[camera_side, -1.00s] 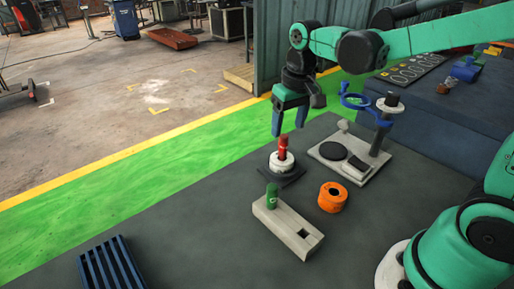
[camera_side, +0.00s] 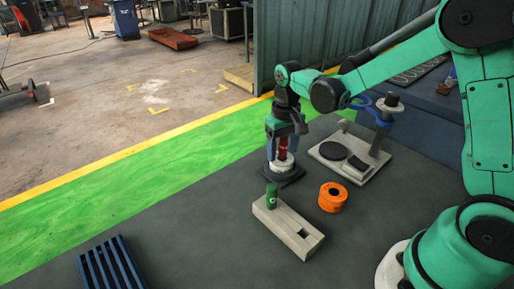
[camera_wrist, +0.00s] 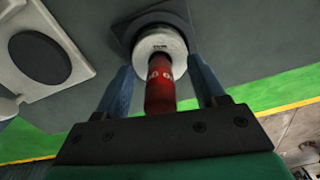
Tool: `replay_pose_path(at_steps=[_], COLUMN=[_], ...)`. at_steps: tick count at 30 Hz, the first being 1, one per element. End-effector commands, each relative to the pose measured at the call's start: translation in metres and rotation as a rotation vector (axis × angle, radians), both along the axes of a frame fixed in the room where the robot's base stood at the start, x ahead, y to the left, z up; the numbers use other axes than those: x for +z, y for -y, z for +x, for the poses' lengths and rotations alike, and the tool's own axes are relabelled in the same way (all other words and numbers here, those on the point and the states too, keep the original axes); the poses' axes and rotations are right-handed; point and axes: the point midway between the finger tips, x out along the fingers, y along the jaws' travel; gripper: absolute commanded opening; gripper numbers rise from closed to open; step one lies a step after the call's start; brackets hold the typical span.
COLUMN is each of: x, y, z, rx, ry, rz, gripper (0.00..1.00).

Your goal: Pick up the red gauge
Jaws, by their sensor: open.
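The red gauge (camera_side: 283,146) stands upright in a white round holder (camera_side: 283,164) on a dark square base (camera_side: 283,177). In the wrist view the red gauge (camera_wrist: 160,84) shows between the two fingers, with the white ring (camera_wrist: 160,45) beyond it. My gripper (camera_side: 281,155) is lowered over the gauge, one finger on each side. In the wrist view my gripper (camera_wrist: 163,85) is open, with a visible gap between each finger and the gauge. The upper part of the gauge is partly hidden by my gripper in the side view.
A pale block (camera_side: 288,228) with a green peg (camera_side: 272,195) and an empty square hole stands in front. An orange ring (camera_side: 333,197) lies to its right. A pale fixture plate (camera_side: 368,178) with a post stands at right. A blue slotted rack (camera_side: 112,266) is at front left.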

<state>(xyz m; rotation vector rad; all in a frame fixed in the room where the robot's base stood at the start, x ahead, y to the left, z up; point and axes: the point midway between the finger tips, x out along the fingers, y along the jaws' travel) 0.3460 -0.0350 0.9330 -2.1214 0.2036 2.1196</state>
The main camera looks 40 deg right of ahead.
Motion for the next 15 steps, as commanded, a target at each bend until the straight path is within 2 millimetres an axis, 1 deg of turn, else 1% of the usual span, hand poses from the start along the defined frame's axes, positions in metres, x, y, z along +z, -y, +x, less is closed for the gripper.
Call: replay_pose_path(at_steps=[2, 3, 5, 6, 8, 9, 10, 15], x=[0.0002, 0.0002, 0.0003, 0.0003, 0.0003, 0.0004, 0.0004, 0.0004], y=[0.0, 0.0, 0.0, 0.0, 0.0, 0.0, 0.0, 0.0], z=[0.0, 0.0, 0.0, 0.0, 0.0, 0.0, 0.0, -0.0001], rx=[0.0, 0.0, 0.0, 0.0, 0.0, 0.0, 0.0, 0.0], ry=[0.0, 0.0, 0.0, 0.0, 0.0, 0.0, 0.0, 0.0], rz=[0.0, 0.0, 0.0, 0.0, 0.0, 0.0, 0.0, 0.0], gripper=[0.63, 0.61, 0.44, 0.32, 0.15, 0.04, 0.0, 0.0])
